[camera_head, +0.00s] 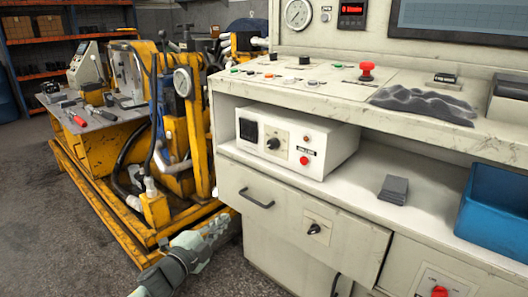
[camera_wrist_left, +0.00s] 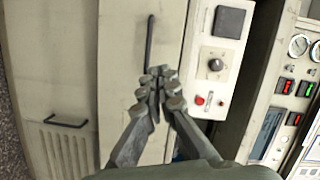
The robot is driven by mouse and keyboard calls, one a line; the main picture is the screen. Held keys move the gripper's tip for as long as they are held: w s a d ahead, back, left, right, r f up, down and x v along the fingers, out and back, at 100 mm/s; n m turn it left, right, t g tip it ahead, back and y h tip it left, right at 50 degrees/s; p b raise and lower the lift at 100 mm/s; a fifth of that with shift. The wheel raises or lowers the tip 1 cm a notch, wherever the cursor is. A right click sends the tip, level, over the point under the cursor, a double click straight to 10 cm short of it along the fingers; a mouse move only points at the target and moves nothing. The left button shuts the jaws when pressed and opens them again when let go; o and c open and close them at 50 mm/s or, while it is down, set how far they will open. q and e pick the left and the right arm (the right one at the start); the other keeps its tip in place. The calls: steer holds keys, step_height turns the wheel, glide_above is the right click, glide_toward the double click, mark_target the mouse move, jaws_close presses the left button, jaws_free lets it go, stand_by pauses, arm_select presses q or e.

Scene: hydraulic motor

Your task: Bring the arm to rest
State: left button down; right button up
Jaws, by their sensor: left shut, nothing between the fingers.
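My left arm comes in at the bottom of the head view. Its grey-green gripper (camera_head: 214,226) is in front of the cream console's lower left corner, beside the yellow machine base. In the left wrist view the fingers of the left gripper (camera_wrist_left: 160,82) are together and hold nothing. They overlap the view of the lower end of a dark handle on a cream panel; I cannot tell the gap to it. My right gripper is in neither view.
The cream console has a drawer with a dark handle (camera_head: 257,198), a white control box (camera_head: 297,141), a dark grey block (camera_head: 393,189) and a blue bin (camera_head: 494,213). A yellow hydraulic rig (camera_head: 154,130) stands at left. Grey floor (camera_head: 50,222) is clear at lower left.

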arm_select(q)
steer(key=s+a+f+n+g+y, duration=0.3)
steer(key=s+a+f+n+y, duration=0.3)
steer(key=s+f+n, duration=0.25)
steer(key=s+a+f+n+g, duration=0.2)
steer(key=s+f+n+g, duration=0.1)
steer(key=s, duration=0.6)
steer(key=s+a+f+n+g+y+p, duration=0.1)
steer(key=s+a+f+n+g, duration=0.1)
steer(key=s+f, duration=0.3)
steer(key=s+a+f+n+g, duration=0.2)
steer(key=s+f+g, duration=0.3)
steer(key=s, duration=0.8)
steer(key=shift+s+n+y+p, duration=0.3)
steer(key=shift+n+y+p, duration=0.1)
steer(key=shift+n, duration=0.45)
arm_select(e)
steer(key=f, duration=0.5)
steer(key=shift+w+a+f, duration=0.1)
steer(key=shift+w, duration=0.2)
arm_select(q)
steer(key=c, duration=2.2)
jaws_free()
